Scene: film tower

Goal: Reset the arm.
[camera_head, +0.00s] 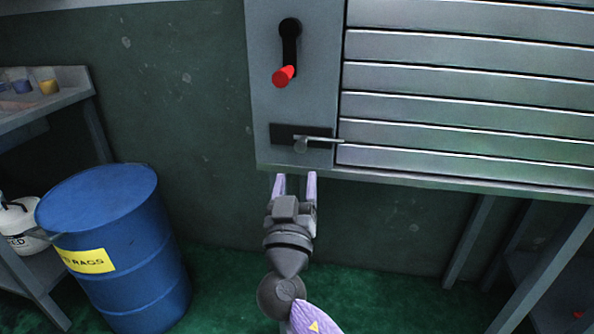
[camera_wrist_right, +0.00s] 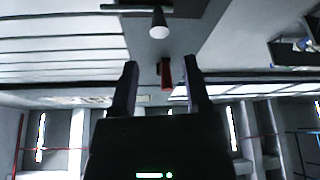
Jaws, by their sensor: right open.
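My right gripper (camera_head: 294,180) is open and empty, its fingers pointing up at the lower edge of the grey cabinet (camera_head: 262,100). It is below the small metal lever (camera_head: 318,141) on its dark plate (camera_head: 283,134). Above that is a black crank arm (camera_head: 290,40) with a red grip (camera_head: 284,76). In the right wrist view my open fingers (camera_wrist_right: 161,72) frame the red grip (camera_wrist_right: 166,72) in the picture, apart from it; a grey knob (camera_wrist_right: 159,24) shows above it. My left gripper is not in view.
A blue drum (camera_head: 120,240) labelled for rags stands at the left, near a shelf with cups (camera_head: 48,86) and a white container (camera_head: 20,225). Slatted metal panels (camera_head: 460,75) fill the upper right. Green floor is open around the drum. A metal frame leg (camera_head: 545,270) stands at the right.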

